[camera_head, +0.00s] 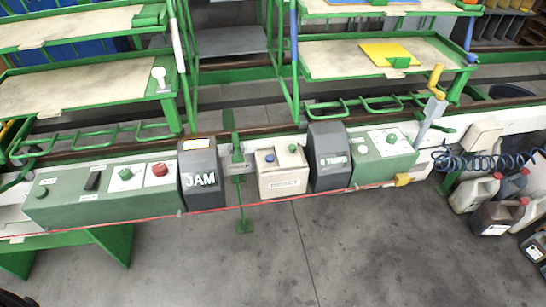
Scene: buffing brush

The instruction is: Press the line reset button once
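No label reading "line reset" is legible, so I cannot tell which button it is. A long green control box (110,205) at the left carries a green button (41,191), a black switch (92,181), a green knob (125,173) and a red button (159,169). A cream box (284,184) in the middle has a blue button (269,157) and a dark green button (292,148). A green box (385,168) at the right has a pale button (362,149) and a green knob (391,139). Neither of my grippers is in view.
A dark "JAM" bin (200,178) and another dark lettered bin (329,160) flank the cream box. A red cord (130,220) runs along the front. Green-framed shelves (90,85) stand behind. Jugs (495,215) are at the right. The grey floor (300,255) in front is clear.

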